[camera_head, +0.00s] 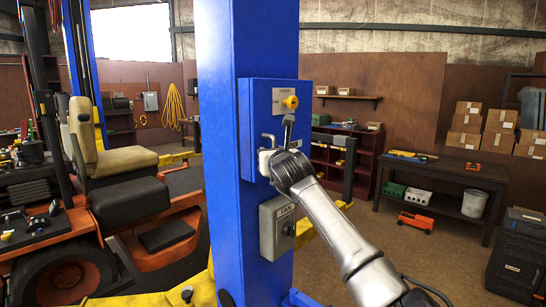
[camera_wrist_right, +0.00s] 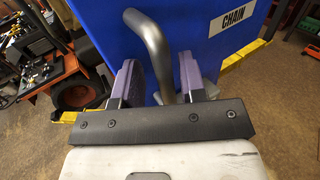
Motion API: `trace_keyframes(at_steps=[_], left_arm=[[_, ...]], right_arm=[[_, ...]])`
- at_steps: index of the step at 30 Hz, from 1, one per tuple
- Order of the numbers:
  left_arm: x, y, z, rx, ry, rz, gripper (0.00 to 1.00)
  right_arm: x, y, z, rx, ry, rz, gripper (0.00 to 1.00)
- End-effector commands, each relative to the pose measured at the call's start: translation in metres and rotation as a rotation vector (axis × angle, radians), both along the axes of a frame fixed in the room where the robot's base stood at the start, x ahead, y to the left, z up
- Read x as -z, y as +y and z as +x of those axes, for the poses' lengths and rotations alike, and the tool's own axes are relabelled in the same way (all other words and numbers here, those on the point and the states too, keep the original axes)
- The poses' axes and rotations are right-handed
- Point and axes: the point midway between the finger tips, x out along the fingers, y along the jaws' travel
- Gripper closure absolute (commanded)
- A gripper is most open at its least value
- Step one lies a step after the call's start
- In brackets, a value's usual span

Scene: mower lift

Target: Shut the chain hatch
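The chain hatch is a blue panel (camera_head: 262,98) on the face of the blue lift column (camera_head: 222,200). In the right wrist view the blue panel (camera_wrist_right: 206,48) bears a white CHAIN label (camera_wrist_right: 231,20). A bent grey handle (camera_head: 268,137) sticks out from the panel; it also shows in the right wrist view (camera_wrist_right: 152,45). My right gripper (camera_head: 272,162) is at the handle, its fingers apart. In the wrist view the handle's bar passes between its purple pads (camera_wrist_right: 163,82), with narrow gaps beside it. I cannot tell whether the hatch is ajar. My left gripper is out of view.
A yellow knob (camera_head: 291,102) sits on the panel's upper right. A grey switch box (camera_head: 277,228) is on the column below the hatch. A ride-on mower (camera_head: 130,200) stands at left. A dark workbench (camera_head: 445,172) stands at right.

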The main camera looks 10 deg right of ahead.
Motion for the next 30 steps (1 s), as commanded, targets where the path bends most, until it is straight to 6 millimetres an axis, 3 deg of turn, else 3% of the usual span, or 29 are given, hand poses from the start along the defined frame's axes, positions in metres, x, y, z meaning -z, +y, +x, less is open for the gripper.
trace_keyframes(at_steps=[5,11,21,30], left_arm=[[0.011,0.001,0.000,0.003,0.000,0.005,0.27],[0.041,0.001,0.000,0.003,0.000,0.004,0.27],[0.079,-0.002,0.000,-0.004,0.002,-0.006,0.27],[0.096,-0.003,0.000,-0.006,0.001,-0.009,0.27]], right_arm=[[0.001,-0.001,-0.004,-0.001,-0.006,0.002,0.61],[0.005,-0.004,-0.018,-0.001,-0.006,0.002,0.61],[0.004,-0.010,-0.058,0.000,-0.005,0.000,0.61],[0.002,-0.015,-0.100,-0.001,-0.002,-0.002,0.61]])
